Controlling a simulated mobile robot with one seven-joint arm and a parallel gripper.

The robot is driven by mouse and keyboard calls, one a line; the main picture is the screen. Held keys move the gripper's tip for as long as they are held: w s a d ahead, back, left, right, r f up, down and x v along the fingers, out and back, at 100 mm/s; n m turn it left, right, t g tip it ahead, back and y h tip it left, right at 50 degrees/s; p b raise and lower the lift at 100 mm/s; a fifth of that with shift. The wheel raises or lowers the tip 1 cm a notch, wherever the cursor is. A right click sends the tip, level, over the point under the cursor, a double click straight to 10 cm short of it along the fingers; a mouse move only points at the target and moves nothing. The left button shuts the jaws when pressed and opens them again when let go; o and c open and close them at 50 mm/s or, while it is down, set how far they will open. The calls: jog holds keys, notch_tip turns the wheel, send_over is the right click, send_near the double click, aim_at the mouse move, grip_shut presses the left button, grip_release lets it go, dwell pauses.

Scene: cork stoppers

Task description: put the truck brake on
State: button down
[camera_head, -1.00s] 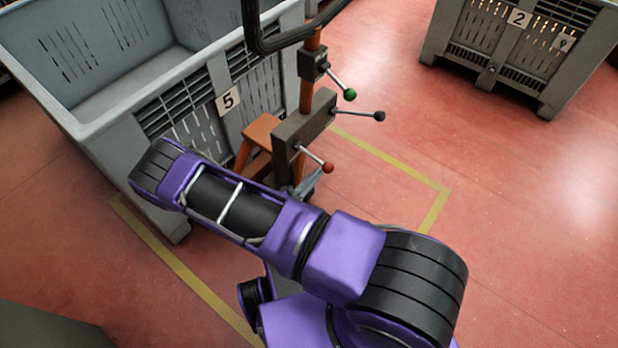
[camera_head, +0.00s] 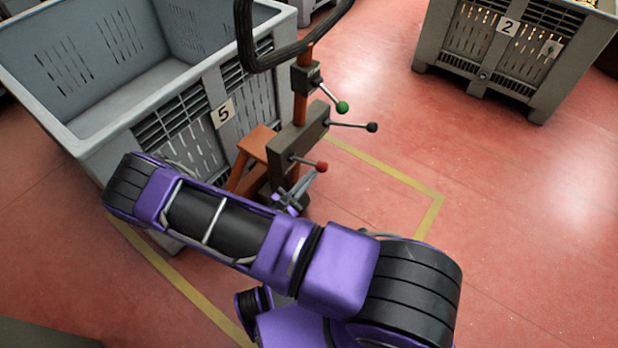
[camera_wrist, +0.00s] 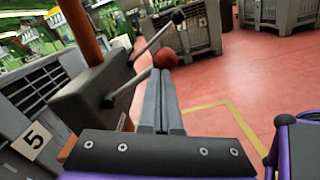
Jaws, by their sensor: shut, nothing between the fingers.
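The truck has an orange mast (camera_head: 301,103) with a dark grey box (camera_head: 297,143) that carries levers. A lever with a red knob (camera_head: 321,166) sticks out low on the box, close to level and slightly down to the right. My gripper (camera_head: 313,174) is shut and empty, its fingertips just below the red knob. In the wrist view, the closed fingers (camera_wrist: 161,78) end right under the red knob (camera_wrist: 165,58); I cannot tell if they touch it. A black-knobbed lever (camera_head: 372,127) and a green-knobbed lever (camera_head: 342,107) sit higher. No brake label is readable.
A grey crate marked 5 (camera_head: 180,93) stands left, close behind the truck. Another crate marked 2 (camera_head: 478,60) stands at the upper right. A black handle loop (camera_head: 247,50) tops the mast. Red floor (camera_head: 530,230) with yellow lines lies open to the right.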

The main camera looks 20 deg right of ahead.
jog(key=f+b+v, duration=0.1)
jog(key=f+v, duration=0.1)
jog(key=v, duration=1)
jog(key=shift+a+f+b, duration=0.15)
jog(key=shift+a+b, duration=0.25)
jog(key=shift+a, duration=0.1)
jog(key=shift+w, duration=0.1)
